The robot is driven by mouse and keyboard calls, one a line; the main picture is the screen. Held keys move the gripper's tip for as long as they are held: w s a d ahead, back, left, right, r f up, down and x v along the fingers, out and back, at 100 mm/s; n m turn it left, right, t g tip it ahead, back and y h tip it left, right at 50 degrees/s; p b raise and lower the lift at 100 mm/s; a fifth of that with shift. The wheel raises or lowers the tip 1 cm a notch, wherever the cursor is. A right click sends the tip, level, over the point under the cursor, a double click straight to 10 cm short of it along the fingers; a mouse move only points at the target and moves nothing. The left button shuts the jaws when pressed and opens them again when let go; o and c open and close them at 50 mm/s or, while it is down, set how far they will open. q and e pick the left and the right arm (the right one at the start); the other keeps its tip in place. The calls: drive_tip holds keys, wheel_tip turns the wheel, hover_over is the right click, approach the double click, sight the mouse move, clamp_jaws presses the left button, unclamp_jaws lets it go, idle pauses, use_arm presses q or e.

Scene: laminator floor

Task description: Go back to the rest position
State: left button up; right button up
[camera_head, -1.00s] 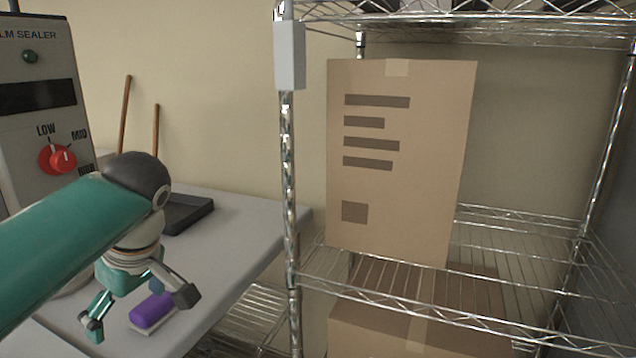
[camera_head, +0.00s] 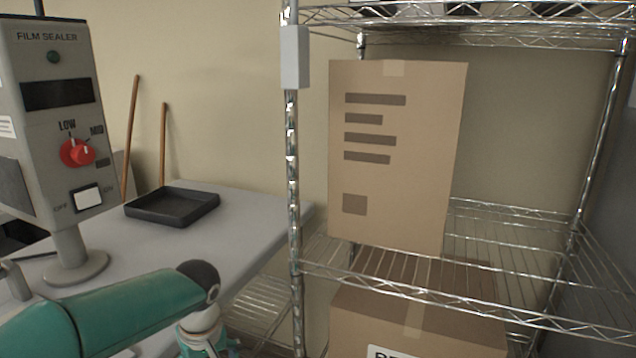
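My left arm comes in from the lower left, low over the near part of the grey table (camera_head: 255,215). Its wrist is at the bottom edge of the view, and the gripper's fingers are cut off or hidden below it. I cannot see what, if anything, is between the fingers. My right arm and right gripper are not in view.
A film sealer (camera_head: 50,110) with a red knob (camera_head: 80,152) stands at the left. A black tray (camera_head: 172,207) lies on the table behind my arm. A wire shelf (camera_head: 292,190) at the right holds a tall cardboard box (camera_head: 395,160), with another box (camera_head: 420,315) below.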

use_arm(q)
drive_tip(key=s+d+f+m+g+h, duration=0.15)
drive_tip(key=s+d+f, duration=0.3)
drive_tip(key=f, duration=0.75)
drive_tip(key=s+d+f+m+h, duration=0.3)
drive_tip(key=s+f, duration=0.2)
drive_tip(key=f, duration=0.6)
drive_tip(key=s+f, duration=0.9)
drive_tip(key=s, duration=0.4)
drive_tip(key=shift+d+t+h, duration=0.3)
drive_tip(key=shift+t+h, duration=0.05)
drive_tip(key=shift+h, duration=0.1)
drive_tip(key=shift+m, duration=0.25)
